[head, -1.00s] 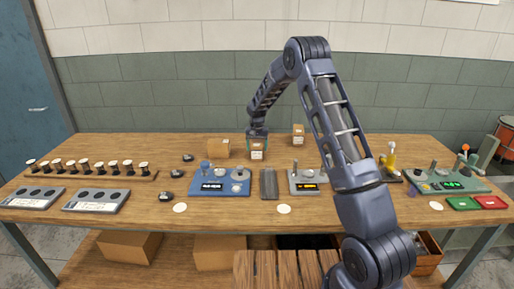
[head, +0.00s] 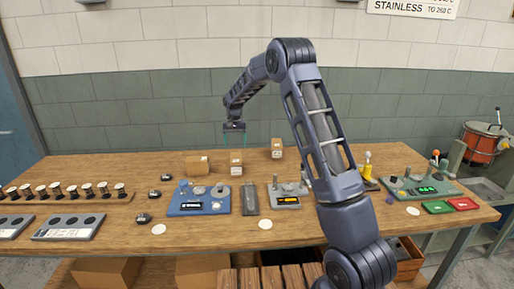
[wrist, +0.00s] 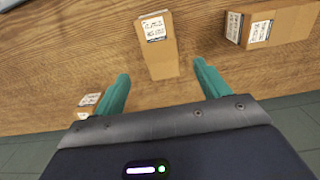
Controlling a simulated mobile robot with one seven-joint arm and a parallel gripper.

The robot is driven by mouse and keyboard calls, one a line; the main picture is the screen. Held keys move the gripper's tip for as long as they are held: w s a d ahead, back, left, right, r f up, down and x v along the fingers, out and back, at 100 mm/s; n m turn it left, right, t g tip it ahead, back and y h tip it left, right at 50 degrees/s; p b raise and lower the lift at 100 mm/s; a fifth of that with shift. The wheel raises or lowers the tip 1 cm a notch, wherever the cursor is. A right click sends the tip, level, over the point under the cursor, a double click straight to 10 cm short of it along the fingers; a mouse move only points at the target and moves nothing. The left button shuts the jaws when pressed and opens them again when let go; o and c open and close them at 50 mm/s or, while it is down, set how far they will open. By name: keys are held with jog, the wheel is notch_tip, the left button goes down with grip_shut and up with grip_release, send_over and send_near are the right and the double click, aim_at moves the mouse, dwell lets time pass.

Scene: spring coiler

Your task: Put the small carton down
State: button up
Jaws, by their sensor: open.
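The small carton (head: 236,163) is a brown box with white labels, standing upright on the wooden bench behind the blue machine. My gripper (head: 234,145) is open and empty just above it, pointing down. In the wrist view the small carton (wrist: 160,52) stands on the wood beyond and between the two green fingers of my gripper (wrist: 162,76), apart from both.
A wider carton (head: 198,165) lies left of the small one, and another upright carton (head: 277,148) stands to its right. In front are a blue machine (head: 185,208), a dark ribbed block (head: 250,199) and a grey machine (head: 287,202). Bare wood lies around the cartons.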

jog(key=s+d+r+t, duration=0.2)
jog(key=s+d+r, duration=1.6)
jog(key=s+r, duration=0.2)
jog(key=s+d+t, duration=0.1)
jog(key=s+d, duration=0.2)
jog(key=s, duration=0.7)
jog(key=s+d+f, duration=0.1)
jog(key=s+d, duration=0.3)
jog(key=s, duration=0.5)
jog(key=s+d+f+t, duration=0.1)
jog(key=s+d, duration=0.3)
jog(key=s, duration=0.6)
jog(key=shift+s+t, duration=0.3)
jog(key=shift+o, duration=0.5)
jog(key=shift+w+r, duration=0.1)
